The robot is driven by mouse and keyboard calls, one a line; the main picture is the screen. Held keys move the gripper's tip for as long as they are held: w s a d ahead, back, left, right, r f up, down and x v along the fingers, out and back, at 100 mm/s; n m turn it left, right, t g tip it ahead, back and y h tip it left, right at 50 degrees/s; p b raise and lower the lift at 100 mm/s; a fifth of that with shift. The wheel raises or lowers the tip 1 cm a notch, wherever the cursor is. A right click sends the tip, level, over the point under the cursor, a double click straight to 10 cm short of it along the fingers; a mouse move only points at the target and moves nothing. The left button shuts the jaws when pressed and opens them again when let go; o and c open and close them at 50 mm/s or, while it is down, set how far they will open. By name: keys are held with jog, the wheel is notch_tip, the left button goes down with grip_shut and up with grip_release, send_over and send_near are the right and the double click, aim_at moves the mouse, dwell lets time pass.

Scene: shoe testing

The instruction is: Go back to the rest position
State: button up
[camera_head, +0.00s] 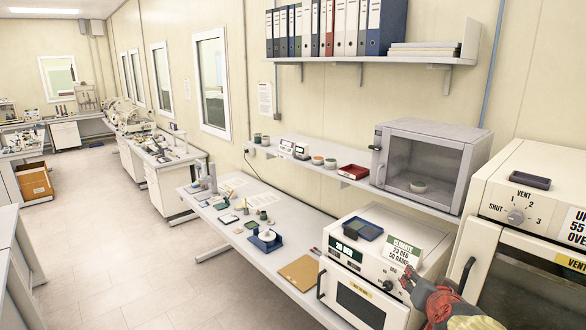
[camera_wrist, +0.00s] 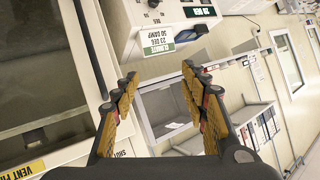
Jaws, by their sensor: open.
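My gripper (camera_head: 406,281) is at the lower right in the head view, in front of the right side of the climate cabinet (camera_head: 352,272). In the wrist view my gripper (camera_wrist: 159,78) has its two yellow-padded fingers spread apart, with nothing between them. The climate cabinet, with its green and white label (camera_wrist: 165,36), shows at the top of the wrist view, tilted by the camera's angle. Part of the cabinet's front is hidden behind my gripper in the head view.
A large vent oven (camera_head: 532,230) stands close at the right. A grey glass-fronted chamber (camera_head: 428,165) sits on the shelf above. A dark blue tray (camera_head: 363,229) lies on the cabinet. The bench (camera_head: 225,225) holds small items; the floor (camera_head: 110,255) at left is clear.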

jog(key=s+a+f+n+g+y+b, duration=0.45)
jog(key=s+a+f+b, duration=0.6)
jog(key=f, duration=0.55)
jog(key=s+a+f+n+g+h+b, duration=0.1)
jog(key=s+a+f+n+g+b, duration=0.1)
jog(key=s+f+b, duration=1.3)
notch_tip(320, 180, down, 2)
jog(key=b, duration=0.2)
jog(key=shift+a+b, duration=0.2)
jog(key=shift+b, duration=0.15)
jog(key=shift+s+n, duration=0.15)
jog(key=shift+n, duration=0.1)
